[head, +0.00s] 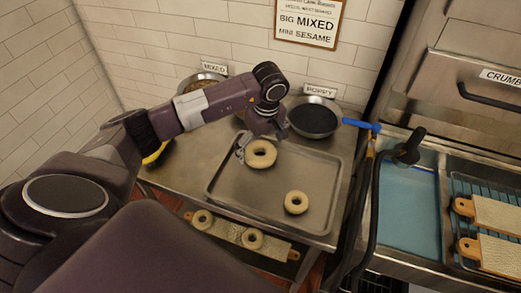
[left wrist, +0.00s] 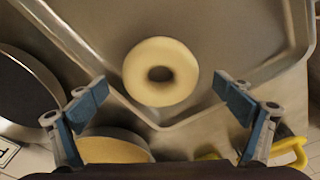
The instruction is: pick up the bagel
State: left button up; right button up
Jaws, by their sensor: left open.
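A large pale bagel (head: 262,161) lies near the back left of the metal tray (head: 222,193) in the head view. A smaller bagel (head: 296,209) lies toward the tray's front right. My left gripper (head: 251,147) is just above and behind the large bagel, pointing down. In the left wrist view, the left gripper (left wrist: 160,88) is open, with its blue-padded fingers well apart. The large bagel (left wrist: 135,75) shows whole ahead of the gap between them, and nothing is gripped. My right gripper is in neither view.
A mixed-seed bowl (head: 203,81) is at the back. Several bagels sit on a board (head: 227,232) below the counter. A blue basin (head: 408,215) and a black hose are at right.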

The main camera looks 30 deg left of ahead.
pick_arm(q)
jog(key=shift+a+f, duration=0.1)
jog(key=shift+f, duration=0.6)
jog(key=c, duration=1.3)
jog(key=shift+r, duration=0.1)
notch_tip(320, 180, up, 20)
jog(key=b, duration=0.2)
